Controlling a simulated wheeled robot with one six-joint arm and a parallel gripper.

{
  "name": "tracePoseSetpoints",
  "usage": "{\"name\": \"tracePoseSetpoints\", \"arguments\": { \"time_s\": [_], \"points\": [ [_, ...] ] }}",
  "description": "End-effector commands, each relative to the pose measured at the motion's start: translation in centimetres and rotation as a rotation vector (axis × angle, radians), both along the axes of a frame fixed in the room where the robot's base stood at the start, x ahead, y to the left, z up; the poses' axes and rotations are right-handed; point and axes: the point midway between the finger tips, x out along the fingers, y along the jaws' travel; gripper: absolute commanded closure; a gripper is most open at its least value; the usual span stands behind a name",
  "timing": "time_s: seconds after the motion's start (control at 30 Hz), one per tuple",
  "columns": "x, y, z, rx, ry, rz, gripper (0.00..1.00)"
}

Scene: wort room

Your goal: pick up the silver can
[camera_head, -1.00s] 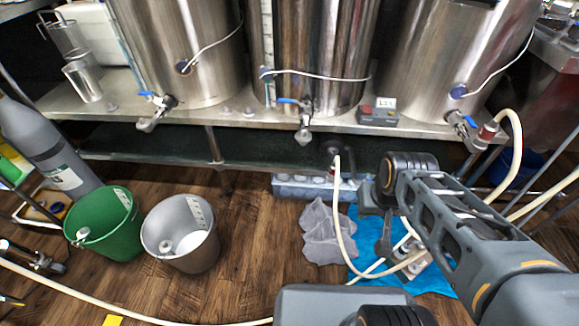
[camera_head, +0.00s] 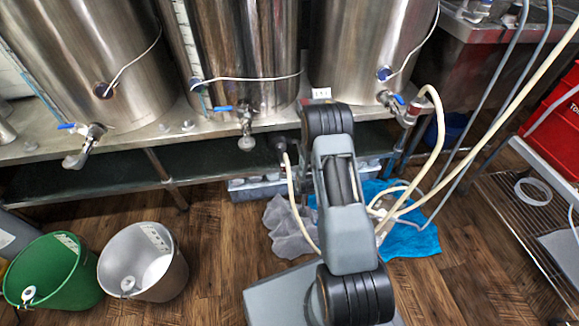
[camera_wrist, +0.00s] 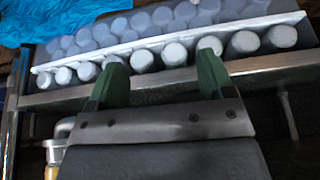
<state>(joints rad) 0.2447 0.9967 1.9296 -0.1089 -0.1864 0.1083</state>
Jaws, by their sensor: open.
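My gripper (camera_wrist: 159,66) is open in the wrist view, with its two green fingers apart and nothing between them. Beyond the fingertips is a row of pale, round-ended cylinders (camera_wrist: 142,61); contact cannot be told. Bluish-grey cylinders (camera_wrist: 160,17) stand behind a light rail. I cannot tell whether any of these is the silver can. In the head view, part of a silvery vessel (camera_head: 5,131) shows at the left edge on the steel shelf; it may be a can. My arm hides my gripper there.
Steel kettles with taps stand on the steel shelf (camera_head: 215,130). A crate (camera_head: 255,190) sits under it, beside grey plastic and blue cloth (camera_head: 410,238). Green (camera_head: 50,275) and grey (camera_head: 140,265) buckets are left. Hoses and a red crate (camera_head: 560,125) are right. Some wooden floor is clear.

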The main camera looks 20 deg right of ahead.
Motion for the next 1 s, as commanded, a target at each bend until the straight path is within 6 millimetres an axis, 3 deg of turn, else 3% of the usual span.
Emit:
{"name": "tracePoseSetpoints", "arguments": {
  "time_s": [0.03,0.2,0.5,0.67,1.0],
  "points": [
    [1.0,-0.6,-2.2,-0.001,-0.086,-0.013,0.25],
    [4.3,-1.6,-5.2,-0.003,-0.381,-0.036,0.25],
    [5.8,-2.0,-6.7,0.015,-0.714,-0.056,0.25],
    [6.5,-2.1,-7.3,0.021,-0.787,-0.058,0.25],
    [11.8,-2.7,-9.6,0.022,-0.800,-0.058,0.25]
  ]
}}
